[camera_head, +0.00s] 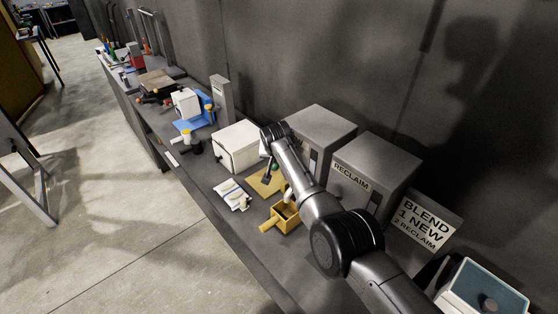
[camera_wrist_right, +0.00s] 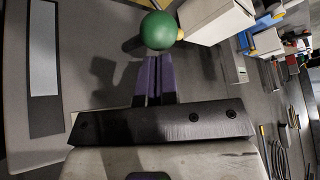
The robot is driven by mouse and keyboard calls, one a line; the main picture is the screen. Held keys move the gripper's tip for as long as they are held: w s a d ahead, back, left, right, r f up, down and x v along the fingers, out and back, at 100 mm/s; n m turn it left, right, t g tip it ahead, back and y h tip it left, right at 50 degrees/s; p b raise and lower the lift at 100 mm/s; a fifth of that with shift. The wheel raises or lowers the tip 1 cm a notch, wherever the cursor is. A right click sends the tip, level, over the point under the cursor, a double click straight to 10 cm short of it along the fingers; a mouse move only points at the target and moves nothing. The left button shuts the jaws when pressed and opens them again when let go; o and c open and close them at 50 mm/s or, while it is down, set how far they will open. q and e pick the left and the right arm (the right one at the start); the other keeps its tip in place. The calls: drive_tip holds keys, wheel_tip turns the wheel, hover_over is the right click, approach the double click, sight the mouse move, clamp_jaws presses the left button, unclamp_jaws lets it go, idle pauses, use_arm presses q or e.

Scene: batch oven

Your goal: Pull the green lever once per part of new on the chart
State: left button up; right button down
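The chart (camera_head: 425,222) reads "BLEND 1 NEW 2 RECLAIM" in the head view. The green lever knob (camera_head: 275,166) shows beside my right wrist, near the front of a grey box-shaped machine (camera_head: 322,126) whose label my arm hides. In the right wrist view the green knob (camera_wrist_right: 161,30) is at the fingertips of my right gripper (camera_wrist_right: 154,58). Its purple fingers lie close together, with only a thin gap. The knob is not between them; whether they touch it I cannot tell. A second grey machine (camera_head: 385,162) is labelled "RECLAIM". My left gripper is out of view.
A yellow open box with a handle (camera_head: 287,224) stands on the bench below my right arm. White packets (camera_head: 233,195) lie to its left, near the bench's front edge. A white box (camera_head: 237,146) stands behind them. A blue-topped device (camera_head: 485,290) is at lower right. The wall closes the back.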

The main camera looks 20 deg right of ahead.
drive_tip(key=shift+s+a+f+b, duration=0.15)
drive_tip(key=shift+f+b, duration=0.6)
drive_tip(key=shift+f, duration=0.85)
wheel_tip(320, 180, up, 4)
drive_tip(key=p, duration=0.3)
drive_tip(key=shift+f, duration=0.1)
wheel_tip(320, 180, up, 5)
drive_tip(key=p, duration=0.5)
